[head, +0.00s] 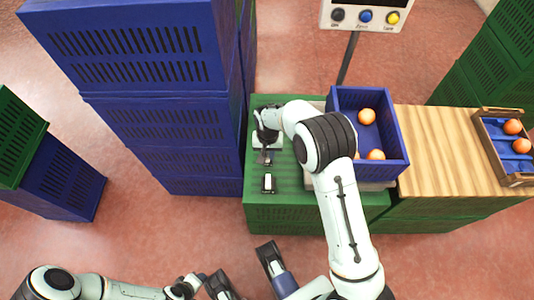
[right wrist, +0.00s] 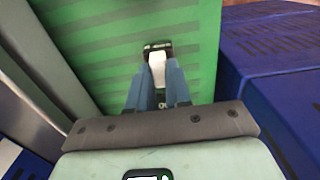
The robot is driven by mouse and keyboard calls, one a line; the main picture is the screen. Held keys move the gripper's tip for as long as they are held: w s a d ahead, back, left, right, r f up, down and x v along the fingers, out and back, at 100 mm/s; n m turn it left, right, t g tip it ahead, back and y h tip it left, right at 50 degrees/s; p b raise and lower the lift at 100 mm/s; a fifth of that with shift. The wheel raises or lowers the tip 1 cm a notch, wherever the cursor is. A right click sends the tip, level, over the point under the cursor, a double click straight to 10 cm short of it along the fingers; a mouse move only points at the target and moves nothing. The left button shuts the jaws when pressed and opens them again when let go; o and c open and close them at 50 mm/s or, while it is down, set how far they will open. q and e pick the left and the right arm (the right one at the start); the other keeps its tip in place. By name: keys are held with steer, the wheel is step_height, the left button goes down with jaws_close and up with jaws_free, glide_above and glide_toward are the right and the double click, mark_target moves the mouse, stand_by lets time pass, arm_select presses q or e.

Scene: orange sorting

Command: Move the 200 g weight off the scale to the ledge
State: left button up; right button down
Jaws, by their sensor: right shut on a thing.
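My right gripper (head: 264,158) is low over the left part of the green crate top (head: 288,180), left of the scale. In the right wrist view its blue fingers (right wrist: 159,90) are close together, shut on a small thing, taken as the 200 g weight. The fingers hide most of it. A small black block with a white top (head: 268,183) lies on the green surface on the robot's side of the gripper; it also shows beyond the fingertips in the wrist view (right wrist: 157,67). The scale's display (head: 364,14) stands behind.
A blue crate (head: 384,167) with oranges stands to the right of my right arm. A wooden board (head: 440,150) and a small crate of oranges (head: 488,152) lie further right. A tall blue crate stack (head: 165,120) closely borders the green surface on the left.

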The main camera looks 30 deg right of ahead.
mark_target(268, 156)
steer(key=shift+f, duration=0.15)
steer(key=c, duration=1.4)
jaws_free()
steer(key=shift+f, duration=0.1)
steer(key=o, duration=0.3)
arm_select(q)
steer(key=shift+w+f, duration=0.1)
steer(key=shift+w, duration=0.05)
arm_select(e)
steer(key=shift+o, duration=0.2)
arm_select(q)
steer(key=s+d+r+g+p, duration=0.1)
steer(key=s+d+r+p, duration=0.1)
steer(key=s, duration=0.3)
steer(key=shift+d+r+g+h+p, duration=0.15)
steer(key=shift+r+g+h+p, duration=0.3)
steer(key=shift+r, duration=0.45)
arm_select(e)
step_height(268, 156, up, 12)
steer(key=shift+r, duration=0.2)
arm_select(q)
steer(key=shift+t, duration=0.25)
